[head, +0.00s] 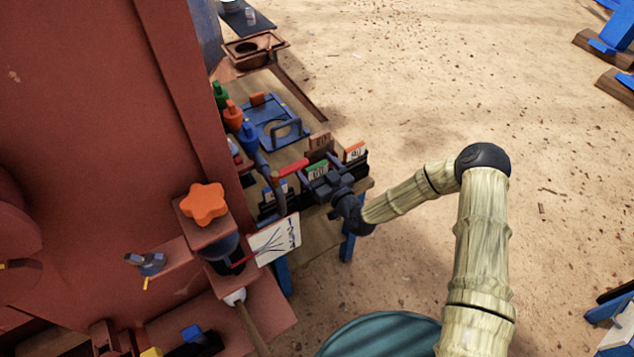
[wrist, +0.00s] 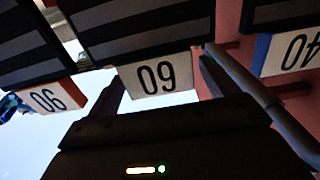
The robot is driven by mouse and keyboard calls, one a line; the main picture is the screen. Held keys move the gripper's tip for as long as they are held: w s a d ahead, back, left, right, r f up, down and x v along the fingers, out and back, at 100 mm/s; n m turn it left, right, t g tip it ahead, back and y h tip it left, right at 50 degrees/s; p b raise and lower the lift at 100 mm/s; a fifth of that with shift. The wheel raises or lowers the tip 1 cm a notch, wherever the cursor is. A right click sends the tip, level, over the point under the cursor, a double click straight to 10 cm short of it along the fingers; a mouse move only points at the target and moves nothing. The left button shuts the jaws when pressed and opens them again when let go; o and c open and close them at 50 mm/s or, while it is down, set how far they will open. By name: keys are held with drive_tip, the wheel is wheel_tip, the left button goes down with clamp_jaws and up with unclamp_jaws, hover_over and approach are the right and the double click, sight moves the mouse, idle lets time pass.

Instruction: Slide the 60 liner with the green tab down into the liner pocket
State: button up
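The 60 liner with the green tab (head: 317,166) stands in the row of liners on the work table. In the wrist view its white 60 label (wrist: 157,77) is upside down at the centre, below a dark ridged plate. My gripper (head: 324,177) is right at this liner. Its two dark fingers (wrist: 160,82) are spread on either side of the label, with a narrow gap visible on the right. No firm grip on the liner shows. I cannot make out the liner pocket for certain in either view.
An orange-tabbed 90 liner (wrist: 47,98) and a blue-tabbed 40 liner (wrist: 290,52) stand on either side. The red machine (head: 90,120) fills the left. A blue tray (head: 272,118) and several coloured bottles (head: 233,115) stand behind on the table. A drawn card (head: 274,240) is near the front.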

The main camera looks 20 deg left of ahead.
drive_tip(key=c, duration=1.8)
drive_tip(key=shift+r, duration=0.1)
clamp_jaws()
drive_tip(key=shift+r, duration=0.1)
drive_tip(key=shift+w+r, duration=0.1)
drive_tip(key=shift+r, duration=0.35)
wheel_tip(320, 180, up, 17)
